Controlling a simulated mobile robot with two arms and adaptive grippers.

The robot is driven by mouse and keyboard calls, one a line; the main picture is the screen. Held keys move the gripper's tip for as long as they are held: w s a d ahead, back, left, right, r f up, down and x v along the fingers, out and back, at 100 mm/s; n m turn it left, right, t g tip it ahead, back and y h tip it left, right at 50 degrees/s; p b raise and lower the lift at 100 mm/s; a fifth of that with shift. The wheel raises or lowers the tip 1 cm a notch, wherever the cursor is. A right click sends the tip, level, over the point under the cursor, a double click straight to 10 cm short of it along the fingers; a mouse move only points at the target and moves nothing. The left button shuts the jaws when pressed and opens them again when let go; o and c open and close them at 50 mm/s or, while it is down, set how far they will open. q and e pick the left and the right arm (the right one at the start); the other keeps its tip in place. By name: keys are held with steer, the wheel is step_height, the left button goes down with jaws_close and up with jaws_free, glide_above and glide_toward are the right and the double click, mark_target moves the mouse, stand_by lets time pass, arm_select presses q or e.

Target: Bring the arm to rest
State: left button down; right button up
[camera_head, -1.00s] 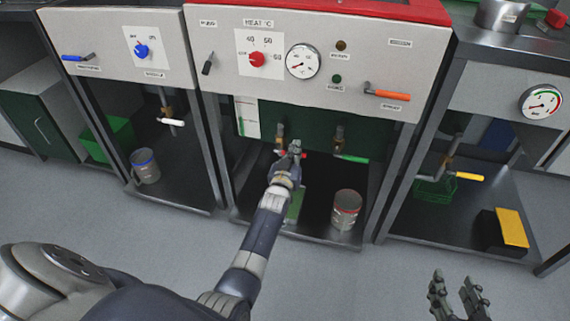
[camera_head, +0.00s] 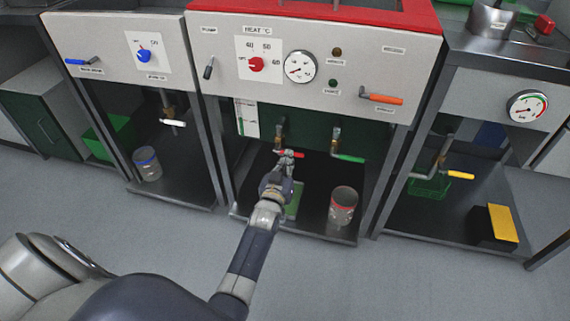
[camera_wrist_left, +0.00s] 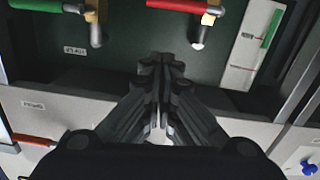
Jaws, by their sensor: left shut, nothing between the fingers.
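My left arm reaches up from the bottom of the head view to the middle bay of the machine. My left gripper (camera_head: 286,155) is in front of the bay's dark green back wall, close to a red-handled valve (camera_head: 296,154). In the left wrist view, the gripper (camera_wrist_left: 160,62) has its fingers together and empty. The red valve handle (camera_wrist_left: 176,5) lies beyond the fingertips there, with a visible space between. My right gripper is not in view.
A green-handled valve (camera_head: 348,158) is right of my gripper, above a red-rimmed glass jar (camera_head: 342,208). A panel with a red knob (camera_head: 256,65), gauge (camera_head: 300,66) and orange lever (camera_head: 383,98) overhangs the bay. Side bays hold another jar (camera_head: 147,164) and a yellow-faced block (camera_head: 503,224).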

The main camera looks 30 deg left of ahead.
arm_select(q)
steer(key=shift+p+v, duration=0.3)
steer(key=shift+v, duration=1.35)
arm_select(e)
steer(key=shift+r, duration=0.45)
